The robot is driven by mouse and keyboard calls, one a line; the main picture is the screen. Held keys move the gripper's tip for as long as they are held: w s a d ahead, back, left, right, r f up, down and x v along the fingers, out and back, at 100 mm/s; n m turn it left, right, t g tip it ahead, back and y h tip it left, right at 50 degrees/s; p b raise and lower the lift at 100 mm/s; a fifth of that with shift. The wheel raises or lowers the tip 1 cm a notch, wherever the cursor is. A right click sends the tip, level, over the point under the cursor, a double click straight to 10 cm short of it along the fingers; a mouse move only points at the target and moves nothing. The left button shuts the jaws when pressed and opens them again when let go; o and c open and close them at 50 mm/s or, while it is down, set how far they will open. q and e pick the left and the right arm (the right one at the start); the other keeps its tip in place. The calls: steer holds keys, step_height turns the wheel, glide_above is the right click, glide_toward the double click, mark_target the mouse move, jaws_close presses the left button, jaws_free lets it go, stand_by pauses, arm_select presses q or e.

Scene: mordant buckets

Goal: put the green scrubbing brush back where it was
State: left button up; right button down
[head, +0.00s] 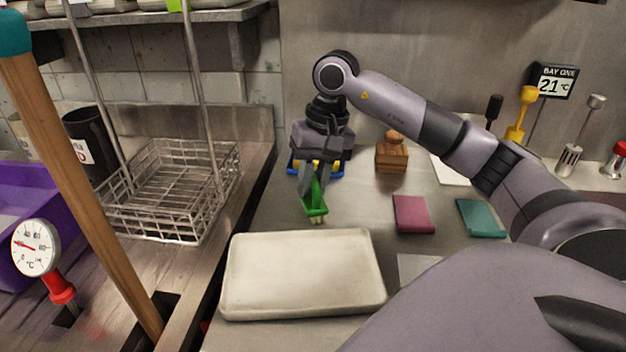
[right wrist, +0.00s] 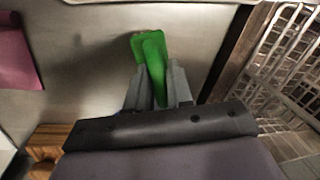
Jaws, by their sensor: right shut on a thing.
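The green scrubbing brush (head: 315,200) is held in my right gripper (head: 313,188), which is shut on it. In the head view the brush hangs below the fingers, its pale bristles low, behind the cream tray. Whether it touches the counter I cannot tell. In the right wrist view the green brush (right wrist: 153,58) sticks out from between the two grey fingers (right wrist: 158,90). A blue and yellow thing (head: 300,165) is partly hidden behind my right gripper. My left gripper is not in view.
The cream tray (head: 235,290) lies in front of the brush. A wooden block (head: 391,157), a maroon pad (head: 412,212) and a teal pad (head: 481,218) lie to the right. Bare counter lies between brush and maroon pad.

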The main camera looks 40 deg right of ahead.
steer(key=c, duration=1)
jaws_free()
steer(key=shift+f, duration=0.1)
steer(key=shift+d+r, duration=0.1)
steer(key=shift+r, duration=0.35)
steer(key=r, duration=0.3)
steer(key=d+r+p, duration=0.1)
steer(key=r, duration=0.3)
steer(key=s+r+p, duration=0.1)
steer(key=r, duration=0.3)
steer(key=shift+d+r, duration=0.1)
steer(key=shift+d, duration=0.3)
steer(key=shift+s, duration=0.1)
